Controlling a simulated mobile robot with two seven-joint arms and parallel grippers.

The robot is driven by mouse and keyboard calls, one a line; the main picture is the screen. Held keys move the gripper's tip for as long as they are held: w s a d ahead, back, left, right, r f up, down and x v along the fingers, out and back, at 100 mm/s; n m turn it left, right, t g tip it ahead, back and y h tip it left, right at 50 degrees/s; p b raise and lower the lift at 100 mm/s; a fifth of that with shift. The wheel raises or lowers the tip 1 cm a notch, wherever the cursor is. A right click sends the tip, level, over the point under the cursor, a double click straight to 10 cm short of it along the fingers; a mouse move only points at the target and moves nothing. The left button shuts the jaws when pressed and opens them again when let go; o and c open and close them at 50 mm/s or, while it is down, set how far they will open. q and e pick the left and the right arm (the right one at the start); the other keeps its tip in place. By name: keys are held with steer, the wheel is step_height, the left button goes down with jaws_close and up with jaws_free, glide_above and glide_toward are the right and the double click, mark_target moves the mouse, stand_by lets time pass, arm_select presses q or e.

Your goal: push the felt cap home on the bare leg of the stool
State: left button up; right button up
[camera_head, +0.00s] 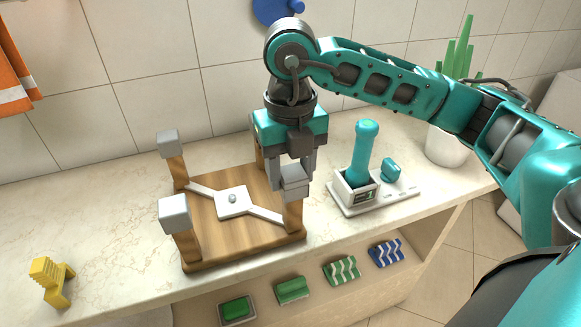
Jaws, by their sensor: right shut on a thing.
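The stool (255,228) lies upside down on the counter with its wooden legs pointing up. Grey felt caps cover the back left leg (168,143) and the front left leg (174,213). My right gripper (292,180) points down over the front right leg (293,216). It is shut on a grey felt cap (294,187), which is in line with the top of that leg. I cannot tell how far the cap sits on the leg. The back right leg (259,157) is partly behind the gripper, and its top is hidden. My left gripper is out of view.
A teal-handled device in a white holder (356,190) stands close on the right, with a potted plant (447,145) beyond. A yellow object (50,280) lies at the far left. Several sponge-like blocks (292,290) sit below the counter's front edge.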

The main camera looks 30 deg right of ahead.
mark_target(291, 168)
steer(key=o, duration=1.1)
steer(key=shift+r, duration=0.55)
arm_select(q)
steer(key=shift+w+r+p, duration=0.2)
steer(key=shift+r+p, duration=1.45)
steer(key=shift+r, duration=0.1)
arm_select(e)
steer(key=shift+r, duration=5.95)
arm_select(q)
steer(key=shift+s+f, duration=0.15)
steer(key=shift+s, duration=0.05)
